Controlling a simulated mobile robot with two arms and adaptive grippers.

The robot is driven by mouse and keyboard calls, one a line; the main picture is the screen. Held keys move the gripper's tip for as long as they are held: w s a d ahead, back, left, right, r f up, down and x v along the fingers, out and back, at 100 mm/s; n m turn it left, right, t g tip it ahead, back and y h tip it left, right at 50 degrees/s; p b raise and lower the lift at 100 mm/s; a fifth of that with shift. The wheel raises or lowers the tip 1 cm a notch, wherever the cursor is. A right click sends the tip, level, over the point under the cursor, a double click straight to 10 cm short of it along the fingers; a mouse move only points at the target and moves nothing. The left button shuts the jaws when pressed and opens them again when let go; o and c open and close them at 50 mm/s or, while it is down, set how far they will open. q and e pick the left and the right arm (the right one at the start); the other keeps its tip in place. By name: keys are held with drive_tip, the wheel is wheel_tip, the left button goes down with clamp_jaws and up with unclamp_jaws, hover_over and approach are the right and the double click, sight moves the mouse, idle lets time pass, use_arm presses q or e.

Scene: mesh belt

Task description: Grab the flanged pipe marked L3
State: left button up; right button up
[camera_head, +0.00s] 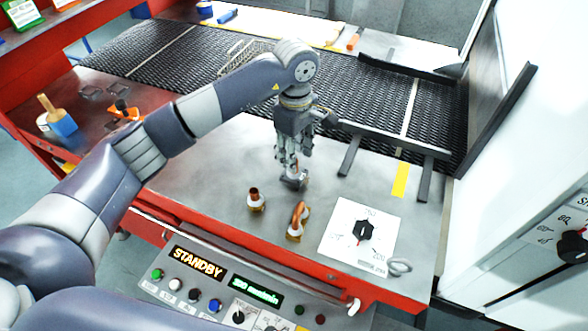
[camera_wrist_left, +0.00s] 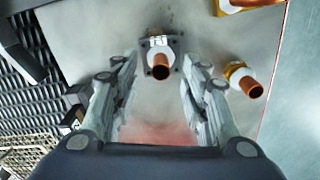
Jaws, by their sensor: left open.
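A copper flanged pipe on a dark square flange (camera_wrist_left: 160,64) stands between and just beyond the fingertips in the left wrist view. Its white tag carries dark marks that I cannot read surely. A second copper pipe (camera_wrist_left: 244,80) on a yellowish base stands to the right, and part of a third (camera_wrist_left: 240,4) shows at the top edge. In the head view, two copper pipes (camera_head: 255,199) (camera_head: 297,221) stand on the metal table. My left gripper (camera_head: 291,172) points down above the table behind them, open and empty; it partly hides the pipe below it. My right gripper is out of view.
The black mesh belt (camera_head: 390,97) runs behind the table, with dark rails (camera_head: 390,140) at its near edge. A white dial plate (camera_head: 340,233) lies right of the pipes. A control panel (camera_head: 230,285) is in front. A brush (camera_head: 60,118) lies at left.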

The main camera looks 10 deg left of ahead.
use_arm(q)
wheel_tip(320, 180, down, 4)
drive_tip(key=shift+f+p, duration=0.1)
drive_tip(key=shift+p, duration=1.15)
drive_tip(key=shift+f, duration=0.3)
clamp_jaws()
